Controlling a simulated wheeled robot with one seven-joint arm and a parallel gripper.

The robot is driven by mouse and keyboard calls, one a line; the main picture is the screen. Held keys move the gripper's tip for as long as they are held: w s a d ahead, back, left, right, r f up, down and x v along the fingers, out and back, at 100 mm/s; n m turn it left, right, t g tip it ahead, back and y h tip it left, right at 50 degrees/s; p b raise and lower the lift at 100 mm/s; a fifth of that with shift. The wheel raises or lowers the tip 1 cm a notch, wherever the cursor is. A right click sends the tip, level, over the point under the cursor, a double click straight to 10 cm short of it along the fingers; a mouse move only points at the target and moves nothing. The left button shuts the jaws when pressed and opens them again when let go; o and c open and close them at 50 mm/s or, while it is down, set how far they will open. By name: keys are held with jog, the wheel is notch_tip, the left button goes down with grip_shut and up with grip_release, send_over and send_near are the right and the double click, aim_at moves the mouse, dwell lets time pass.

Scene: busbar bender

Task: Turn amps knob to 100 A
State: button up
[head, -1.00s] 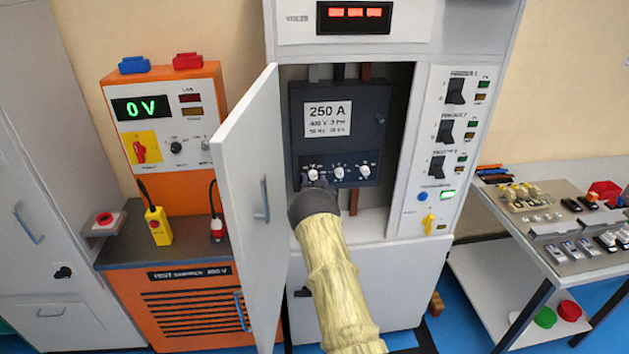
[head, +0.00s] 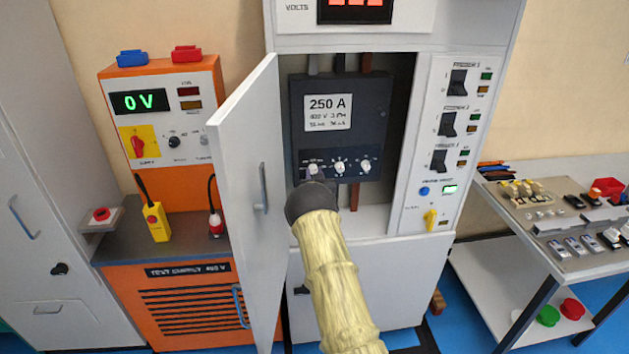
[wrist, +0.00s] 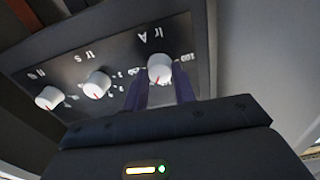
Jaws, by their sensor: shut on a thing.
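The dark breaker (head: 368,120) marked 250 A sits inside the open cabinet, with three white knobs along its lower panel. The amps knob (wrist: 160,66), marked Ir A, is the left one in the head view (head: 312,168) and the right one in the wrist view, where the lettering is upside down. It has a red pointer line, and a 100 mark shows beside it. My gripper (wrist: 161,84) has its dark fingers on either side of this knob, shut on it. In the head view my wrist hides most of the fingers.
The open cabinet door (head: 250,200) stands close left of my arm. The other two knobs, middle (wrist: 97,83) and far (wrist: 48,97), are beside the gripped one. An orange test unit (head: 165,120) is left, a bench with parts (head: 560,215) right.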

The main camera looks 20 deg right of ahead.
jog(key=n+b, duration=0.8)
jog(key=b, duration=0.2)
jog(key=n+b, duration=0.9)
jog(key=b, duration=0.1)
jog(key=n+b, duration=0.8)
jog(key=b, duration=0.2)
jog(key=shift+f, duration=0.25)
jog(key=shift+n, duration=0.3)
jog(key=o, duration=1)
jog(key=shift+r, duration=0.1)
